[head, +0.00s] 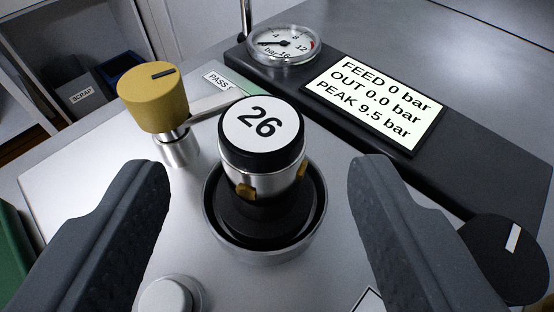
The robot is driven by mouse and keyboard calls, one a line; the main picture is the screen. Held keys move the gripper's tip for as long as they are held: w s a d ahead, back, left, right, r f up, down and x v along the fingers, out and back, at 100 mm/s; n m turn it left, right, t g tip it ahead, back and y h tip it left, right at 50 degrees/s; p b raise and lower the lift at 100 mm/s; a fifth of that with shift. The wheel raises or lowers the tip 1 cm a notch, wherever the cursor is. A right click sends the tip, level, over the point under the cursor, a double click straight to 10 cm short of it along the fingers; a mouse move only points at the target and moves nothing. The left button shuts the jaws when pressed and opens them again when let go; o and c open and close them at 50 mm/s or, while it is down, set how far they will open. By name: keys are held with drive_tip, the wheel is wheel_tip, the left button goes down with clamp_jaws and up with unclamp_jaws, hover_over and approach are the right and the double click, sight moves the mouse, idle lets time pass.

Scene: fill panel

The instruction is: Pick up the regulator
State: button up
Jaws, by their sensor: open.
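The regulator is probably the cylinder with a black-rimmed white top marked 26 (262,135), a metal body and small brass fittings. It stands upright in a round metal-rimmed socket (265,255) on the panel, in the middle of the head view. My gripper (258,190) is open, with one grey finger on each side of the cylinder and a clear gap to it on both sides. The fingers look nearer to the camera than the cylinder. No contact shows.
A yellow knob (152,97) on a metal stem stands close at left. A round gauge (284,44) and a display (375,101) reading FEED 0, OUT 0.0, PEAK 9.5 bar are behind. A black knob (500,265) is at right, a metal button (168,297) in front. A SCRAP bin (84,97) is far left.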

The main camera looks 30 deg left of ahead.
sight(260, 182)
drive_tip(key=x, duration=0.3)
drive_tip(key=shift+w+f, duration=0.2)
drive_tip(key=shift+f, duration=0.15)
drive_tip(key=shift+w+a+f+b, duration=0.1)
drive_tip(key=shift+w+a+b, duration=0.2)
drive_tip(key=shift+w, duration=0.25)
drive_tip(key=shift+c, duration=0.3)
clamp_jaws()
